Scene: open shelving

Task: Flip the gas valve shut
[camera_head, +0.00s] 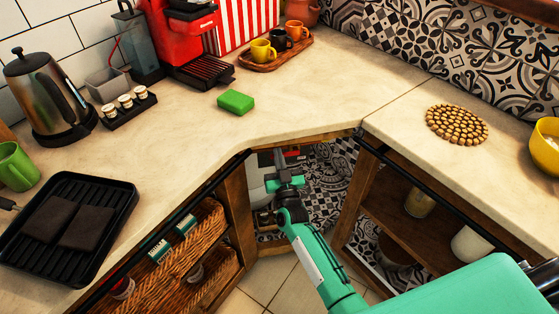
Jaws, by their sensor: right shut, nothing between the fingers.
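My right arm reaches from the lower right into the open corner shelf space. My right gripper (280,160) is shut and empty. It points into the opening below the counter, in front of a pale white object (258,164). A small red part (292,151) shows just behind and to the right of the gripper; I cannot tell whether it belongs to the gas valve. The valve itself cannot be made out and may be hidden by my gripper or the counter edge. My left gripper is not in view.
The counter (330,85) overhangs the opening, with wooden posts at both sides. Wicker baskets (180,255) fill the left shelves. The right shelf (385,205) holds jars. A green sponge (236,101), a red coffee machine (190,40) and a black tray (110,225) stand on the counter.

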